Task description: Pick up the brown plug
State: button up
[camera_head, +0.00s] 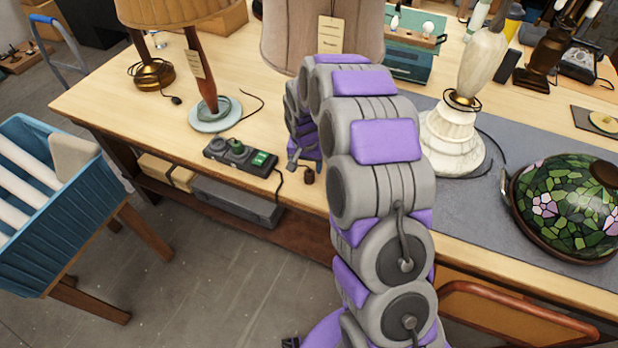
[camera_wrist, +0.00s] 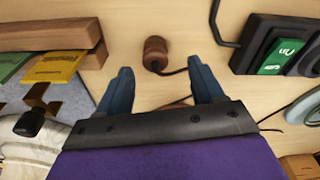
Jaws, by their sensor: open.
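The brown plug (camera_wrist: 155,50) lies on the wooden table in the wrist view, with a dark cord running from it. In the head view the plug (camera_head: 309,176) is near the table's front edge, just right of the power strip. My gripper (camera_wrist: 158,74) is open, its two blue fingers apart. In the wrist view the plug is between and just beyond the fingertips, with nothing held. In the head view my gripper (camera_head: 302,164) is partly hidden by my arm, close to the plug.
A black power strip (camera_head: 240,156) with a green switch lies left of the plug. A red-brown lamp (camera_head: 207,99) on a pale base stands behind it. A white marble lamp base (camera_head: 452,140) and a stained-glass shade (camera_head: 570,205) are to the right. Bare wood surrounds the plug.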

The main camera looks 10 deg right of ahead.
aim_at(309, 172)
jog(key=f, duration=0.1)
jog(key=f+b, duration=0.1)
jog(key=f, duration=0.3)
jog(key=shift+w+d+f+b, duration=0.1)
jog(key=shift+w+d+b, duration=0.15)
jog(key=shift+d+b, duration=0.15)
jog(key=c, duration=1.1)
